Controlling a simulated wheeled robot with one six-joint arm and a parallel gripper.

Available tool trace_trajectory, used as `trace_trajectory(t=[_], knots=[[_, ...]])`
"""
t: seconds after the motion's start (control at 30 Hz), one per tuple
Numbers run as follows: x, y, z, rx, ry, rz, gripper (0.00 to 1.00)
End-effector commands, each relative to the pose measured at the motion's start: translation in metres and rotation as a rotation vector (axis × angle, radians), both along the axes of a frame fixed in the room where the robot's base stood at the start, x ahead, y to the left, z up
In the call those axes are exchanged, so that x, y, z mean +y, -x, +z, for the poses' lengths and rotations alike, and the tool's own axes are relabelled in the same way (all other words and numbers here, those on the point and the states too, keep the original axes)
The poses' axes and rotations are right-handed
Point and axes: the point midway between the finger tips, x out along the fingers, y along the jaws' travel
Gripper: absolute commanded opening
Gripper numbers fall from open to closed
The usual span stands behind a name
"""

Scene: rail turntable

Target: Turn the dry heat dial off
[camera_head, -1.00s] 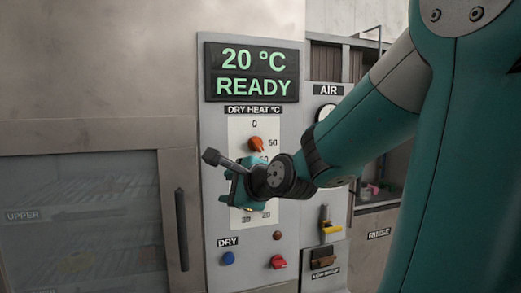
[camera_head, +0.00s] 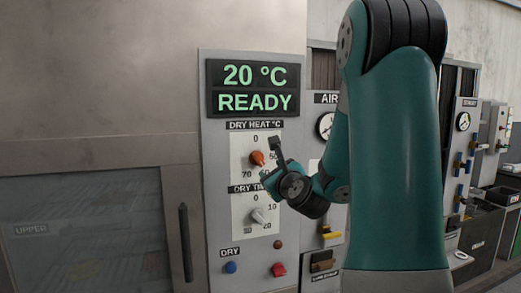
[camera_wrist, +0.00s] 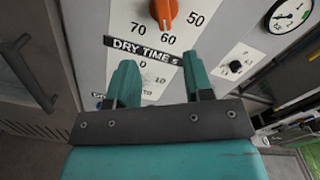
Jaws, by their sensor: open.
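The dry heat dial is an orange knob (camera_head: 257,158) on a white scale, below the "DRY HEAT °C" label and with 0 at the top. In the wrist view the orange knob (camera_wrist: 164,12) is at the top edge, partly cut off. Its lower end lies just above the 60 mark; I cannot tell which end is the pointer. My gripper (camera_wrist: 160,75) is open and empty, its two teal fingers apart below the knob, over the "DRY TIME" label in the picture. In the head view my gripper (camera_head: 268,183) is just below and right of the knob, partly hidden by my wrist.
The display (camera_head: 253,88) reads "20 °C READY". A grey dry time knob (camera_head: 259,215) is close below. A door handle (camera_head: 185,241) stands out at left. A gauge (camera_head: 325,125) is at right.

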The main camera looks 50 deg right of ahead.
Motion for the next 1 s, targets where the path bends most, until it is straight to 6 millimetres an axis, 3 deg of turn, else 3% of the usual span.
trace_trajectory(t=[0.13,0.43,0.7,1.0], knots=[[-0.008,-0.002,0.006,0.002,-0.016,-0.029,0.47],[-0.023,-0.028,0.004,0.001,-0.015,-0.026,0.47],[-0.049,-0.072,0.007,-0.001,-0.008,-0.022,0.47],[-0.064,-0.098,0.003,-0.001,-0.009,-0.022,0.47]])
